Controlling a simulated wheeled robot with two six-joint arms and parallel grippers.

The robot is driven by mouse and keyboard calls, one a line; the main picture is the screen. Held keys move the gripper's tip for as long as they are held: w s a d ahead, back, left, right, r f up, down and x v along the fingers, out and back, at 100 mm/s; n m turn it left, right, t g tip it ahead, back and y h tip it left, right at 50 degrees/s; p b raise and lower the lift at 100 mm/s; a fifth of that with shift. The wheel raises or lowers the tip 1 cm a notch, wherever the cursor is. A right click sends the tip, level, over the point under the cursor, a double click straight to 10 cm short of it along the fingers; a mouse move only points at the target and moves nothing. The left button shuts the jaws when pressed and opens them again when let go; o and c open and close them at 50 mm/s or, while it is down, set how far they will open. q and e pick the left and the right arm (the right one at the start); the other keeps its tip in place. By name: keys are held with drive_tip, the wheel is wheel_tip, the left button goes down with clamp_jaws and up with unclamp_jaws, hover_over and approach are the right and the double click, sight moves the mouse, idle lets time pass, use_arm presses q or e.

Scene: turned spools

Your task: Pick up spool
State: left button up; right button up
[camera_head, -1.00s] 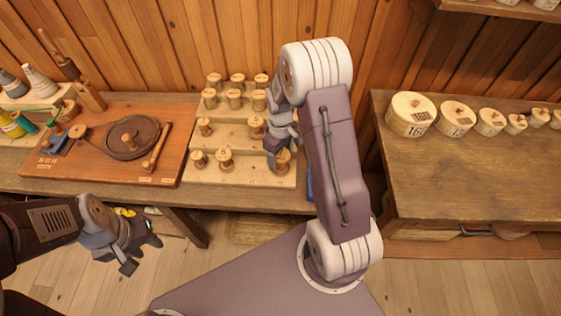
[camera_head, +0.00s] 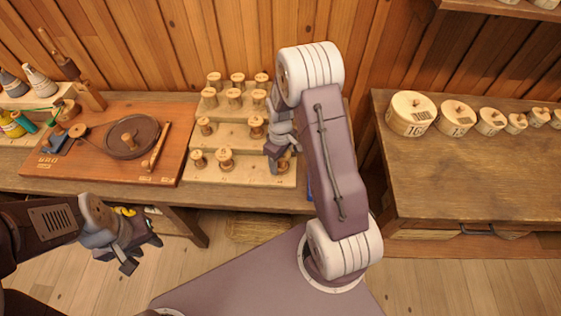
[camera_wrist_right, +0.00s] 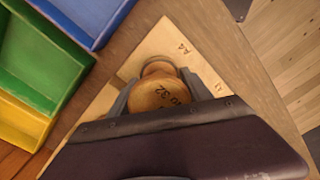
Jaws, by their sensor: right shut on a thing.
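The spool (camera_wrist_right: 157,94) is a turned wooden piece with a round top marked with figures that seem to read 32. In the right wrist view it sits between the two fingers of my right gripper (camera_wrist_right: 165,92), which is shut on it. In the head view that gripper (camera_head: 279,165) is at the front right corner of the stepped wooden rack (camera_head: 245,177), and the spool is mostly hidden by it. I cannot tell whether the spool still touches the rack. My left gripper (camera_head: 135,250) hangs empty in front of the bench, with its fingers apart.
Several other spools stand on the rack, including one at the front (camera_head: 225,160). A wooden board with a dark disc (camera_head: 132,137) lies to the left. Blue (camera_wrist_right: 95,15), green (camera_wrist_right: 40,55) and yellow (camera_wrist_right: 22,122) bins are close by in the wrist view. Lidded round boxes (camera_head: 411,113) stand at right.

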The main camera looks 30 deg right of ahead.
drive_tip(key=r, duration=0.2)
drive_tip(key=s+r, duration=0.1)
drive_tip(key=r, duration=0.1)
drive_tip(key=shift+a+r, duration=0.1)
drive_tip(key=shift+a, duration=0.1)
drive_tip(key=s+a+r, duration=0.3)
drive_tip(key=s+r, duration=0.3)
drive_tip(key=s, duration=0.4)
drive_tip(key=shift+r, duration=0.15)
